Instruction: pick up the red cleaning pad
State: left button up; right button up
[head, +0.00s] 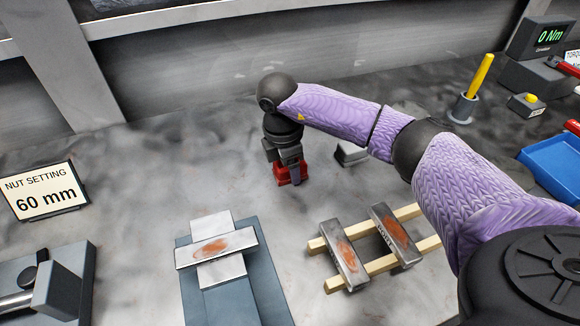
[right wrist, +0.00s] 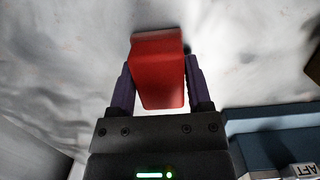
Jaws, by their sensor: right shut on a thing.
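The red cleaning pad (head: 281,173) is at the middle of the bench in the head view, under my right gripper (head: 292,170). In the right wrist view the red pad (right wrist: 159,75) sits between the two purple fingers of my right gripper (right wrist: 161,90). The fingers are shut on its sides. I cannot tell whether the pad touches the bench. My left gripper is not in view.
A blue-grey stand (head: 255,290) with crossed metal blocks is at the front. Two stained metal blocks lie across wooden rails (head: 380,264). A "60 mm" sign (head: 44,191) stands left. A blue tray (head: 556,165) and a yellow-handled tool (head: 480,75) are at right.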

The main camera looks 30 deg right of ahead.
jog(key=shift+r, duration=0.25)
jog(key=shift+c, duration=0.2)
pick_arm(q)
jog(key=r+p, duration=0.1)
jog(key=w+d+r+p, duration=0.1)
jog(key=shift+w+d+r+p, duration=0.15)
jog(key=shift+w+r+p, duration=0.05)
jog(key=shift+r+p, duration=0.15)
pick_arm(e)
notch_tip(320, 180, up, 10)
jog(key=shift+f, duration=0.25)
